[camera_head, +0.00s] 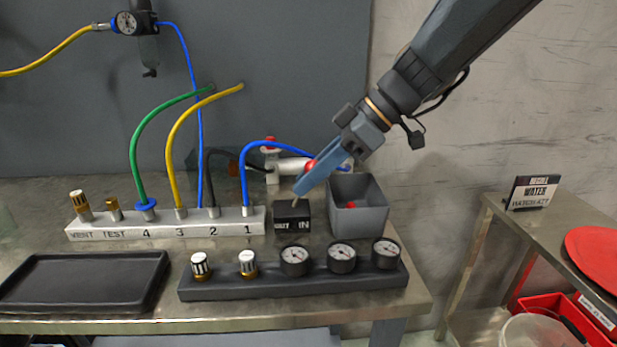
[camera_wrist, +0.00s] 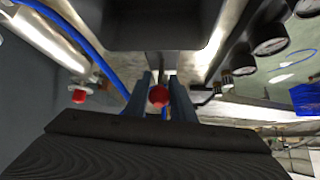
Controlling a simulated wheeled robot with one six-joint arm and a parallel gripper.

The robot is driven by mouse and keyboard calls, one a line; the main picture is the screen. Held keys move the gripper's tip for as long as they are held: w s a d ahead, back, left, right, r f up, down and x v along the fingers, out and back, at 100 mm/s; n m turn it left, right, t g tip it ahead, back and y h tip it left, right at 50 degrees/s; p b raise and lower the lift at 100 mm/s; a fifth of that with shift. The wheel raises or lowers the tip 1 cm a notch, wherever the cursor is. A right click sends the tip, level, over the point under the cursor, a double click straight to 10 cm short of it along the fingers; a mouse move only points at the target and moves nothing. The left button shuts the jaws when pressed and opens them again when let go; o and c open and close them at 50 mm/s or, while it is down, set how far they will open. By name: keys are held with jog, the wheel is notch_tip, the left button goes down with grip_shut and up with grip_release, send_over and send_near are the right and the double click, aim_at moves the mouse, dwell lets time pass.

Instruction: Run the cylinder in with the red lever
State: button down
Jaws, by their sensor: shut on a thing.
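The black lever box (camera_head: 292,224), marked OUT on the left and IN on the right, stands on the bench. The red ball of the lever (camera_head: 311,165) shows beside my blue fingers, above the box. My gripper (camera_head: 302,184) comes down from the upper right and is shut on the lever. In the wrist view the red ball (camera_wrist: 159,96) sits between the two fingers. The silver cylinder (camera_head: 291,167) lies behind the box, partly hidden by my fingers. It also shows in the wrist view (camera_wrist: 45,45). I cannot tell how far its rod is out.
A grey bin (camera_head: 362,220) with something red inside stands right beside the box. A numbered hose manifold (camera_head: 160,226) is to the left. A dark gauge rail (camera_head: 235,289) lies in front. A black tray (camera_head: 80,282) is at front left. Blue hoses run near my gripper.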

jog(key=c, duration=1.5)
grip_release()
jog(key=shift+c, duration=0.2)
jog(key=v, duration=0.7)
jog(key=shift+d+r, duration=0.25)
jog(key=shift+r, duration=0.1)
